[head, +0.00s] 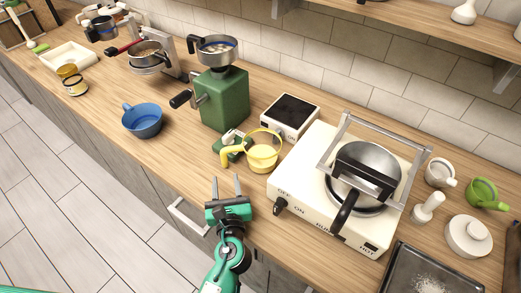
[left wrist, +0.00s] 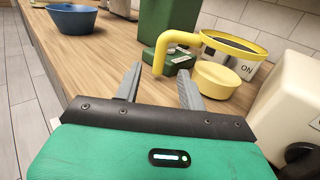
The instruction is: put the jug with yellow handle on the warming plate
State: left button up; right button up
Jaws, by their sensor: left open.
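The jug with the yellow handle (head: 263,156) stands upright on the counter, with a yellow rim, clear body and yellow base. Its handle points left in the head view; the jug also shows in the left wrist view (left wrist: 222,82). A small white box with a dark flat top (head: 291,110), apparently the warming plate, stands behind the jug with its top bare; part of it, marked ON, shows in the left wrist view (left wrist: 244,69). My left gripper (head: 226,180) is open and empty, in front of the jug. In the left wrist view the handle appears beyond the gap between its fingers.
A large white cooker (head: 310,209) with a lidded pan and metal frame stands right of the jug. A green grinder (head: 222,98) stands behind left, with a small green block (head: 229,151) beside the handle.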

aim_at(224, 159)
pick_arm(q)
jog(key=w, duration=0.2)
jog(key=w+a, duration=0.1)
jog(key=w, duration=0.1)
jog(key=shift+w+p, duration=0.25)
jog(key=shift+p, duration=0.15)
jog(key=w, duration=0.1)
jog(key=w+p, duration=0.1)
jog(key=w, duration=0.2)
jog(key=shift+w+a+r+p, duration=0.1)
jog(key=shift+w+a+p, duration=0.2)
jog(key=shift+p, duration=0.05)
jog(key=shift+w+a, duration=0.1)
jog(key=shift+w, duration=0.25)
jog(key=shift+s, duration=0.1)
grip_shut()
